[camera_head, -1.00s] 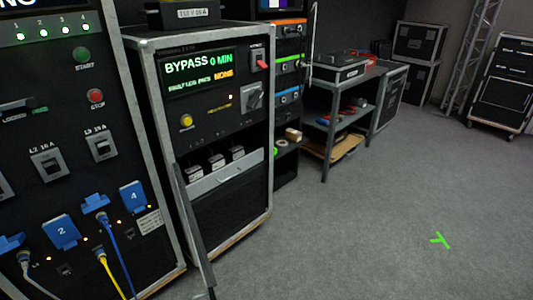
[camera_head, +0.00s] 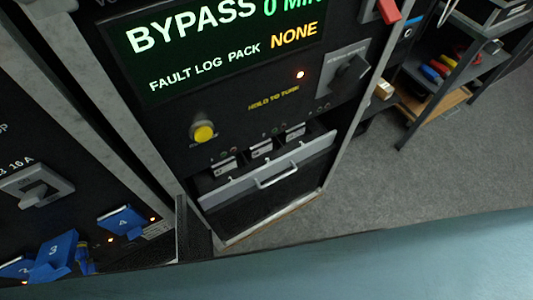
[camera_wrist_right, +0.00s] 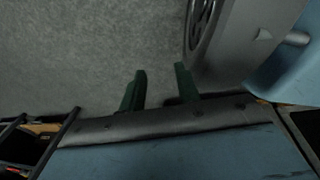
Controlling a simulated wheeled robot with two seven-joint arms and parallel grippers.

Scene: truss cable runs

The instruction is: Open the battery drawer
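The battery drawer has a grey front strip (camera_head: 268,172) with a silver bar handle (camera_head: 277,176), low on the black UPS cabinet. Several battery packs (camera_head: 262,148) stand in a row just behind and above the strip. I cannot tell how far the drawer is out. My right gripper (camera_wrist_right: 159,78) shows in the right wrist view. Its two dark green fingers are apart, with only grey floor between and beyond them. It is not on the handle. My left gripper is in neither current view.
Above the drawer are a yellow button (camera_head: 203,132), a rotary switch (camera_head: 347,73) and a bypass display (camera_head: 215,40). A patch rack with blue connectors (camera_head: 122,221) stands at left. A shelf unit (camera_head: 445,65) stands at right, with open floor (camera_head: 440,160) before it.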

